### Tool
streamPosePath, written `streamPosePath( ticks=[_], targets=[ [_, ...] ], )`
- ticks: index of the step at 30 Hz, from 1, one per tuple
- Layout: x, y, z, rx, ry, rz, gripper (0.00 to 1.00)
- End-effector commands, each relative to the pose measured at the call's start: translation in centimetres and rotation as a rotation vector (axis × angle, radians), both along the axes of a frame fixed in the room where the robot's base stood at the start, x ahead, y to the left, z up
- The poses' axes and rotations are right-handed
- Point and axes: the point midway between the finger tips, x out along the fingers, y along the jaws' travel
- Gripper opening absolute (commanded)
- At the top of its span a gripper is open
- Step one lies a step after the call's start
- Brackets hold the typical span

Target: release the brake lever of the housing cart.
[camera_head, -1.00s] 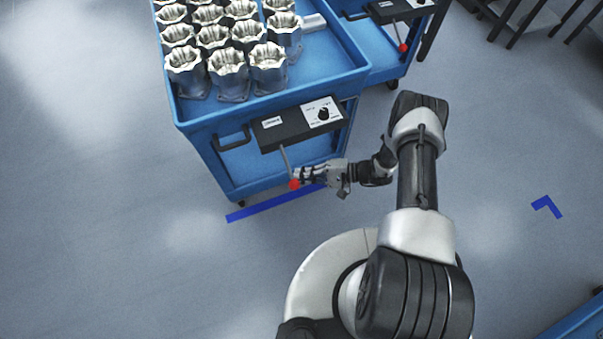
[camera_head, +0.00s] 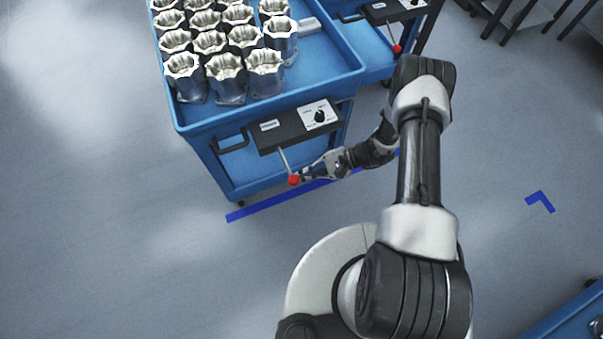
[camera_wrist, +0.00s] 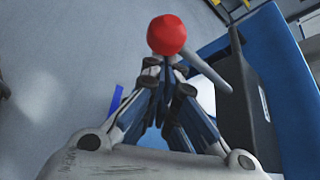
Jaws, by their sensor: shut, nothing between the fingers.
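The housing cart (camera_head: 218,179) is blue and carries a black panel (camera_head: 288,131) on its near end. The brake lever (camera_head: 285,160) is a thin grey rod that hangs down from the panel and ends in a red knob (camera_head: 294,180). My gripper (camera_head: 305,177) is shut and empty, just right of the knob. In the wrist view the knob (camera_wrist: 166,35) sits right beyond my gripper's fingertips (camera_wrist: 166,64), with the rod (camera_wrist: 205,72) running off to the right. The fingers are not around the knob; whether they touch it I cannot tell.
Several machined metal housings (camera_head: 228,78) stand on the cart's top. The panel also has a white plate with a dark dial (camera_head: 319,115). A second blue cart with a red-knobbed lever (camera_head: 397,49) stands behind. Blue tape (camera_head: 262,207) marks the floor, which is clear in front.

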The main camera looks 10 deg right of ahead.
Motion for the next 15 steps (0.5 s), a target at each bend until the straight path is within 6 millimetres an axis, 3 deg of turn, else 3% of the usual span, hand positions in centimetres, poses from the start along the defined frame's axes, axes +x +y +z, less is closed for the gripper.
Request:
streamPosePath(
  ticks=[9, 15],
  targets=[
    [0.0, 0.1, 3.2, -0.069, 0.24, 0.005, 0.0],
    [0.2, 0.2, 4.3, -0.082, 0.294, 0.003, 0.0]
  ],
)
